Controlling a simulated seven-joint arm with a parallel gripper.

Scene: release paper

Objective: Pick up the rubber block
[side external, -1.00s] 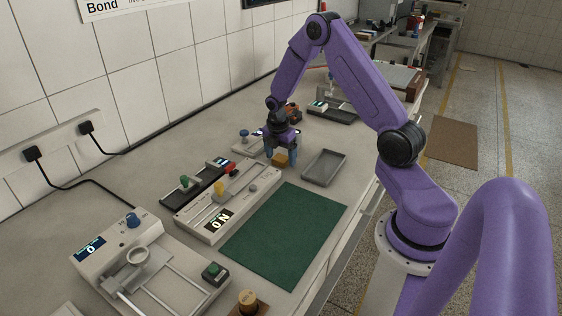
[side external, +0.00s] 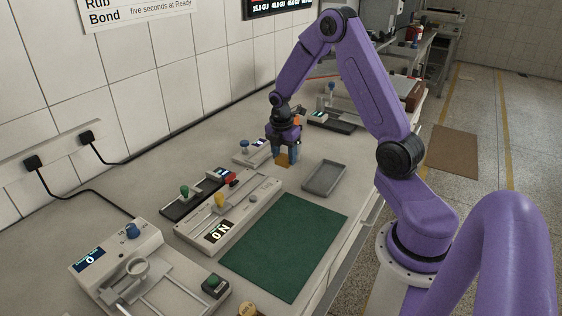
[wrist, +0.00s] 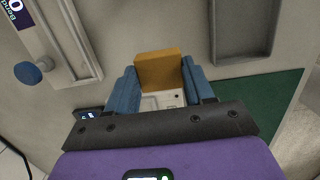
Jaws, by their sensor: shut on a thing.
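The rubber block (side external: 282,160) is an orange-tan block at the lower end of my gripper (side external: 284,153), left of the grey tray. In the wrist view the block (wrist: 160,70) sits between the blue fingertips of my gripper (wrist: 160,82), which are shut on its sides. Its broad face shows; the parts behind the fingers are hidden. The block looks slightly above the bench, though the gap under it is hard to see.
A shallow grey tray (side external: 324,177) lies right of the block; it also shows in the wrist view (wrist: 244,54). A green mat (side external: 284,246) lies nearer. Benchtop devices with coloured knobs, including a slider unit (side external: 228,212), line the left.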

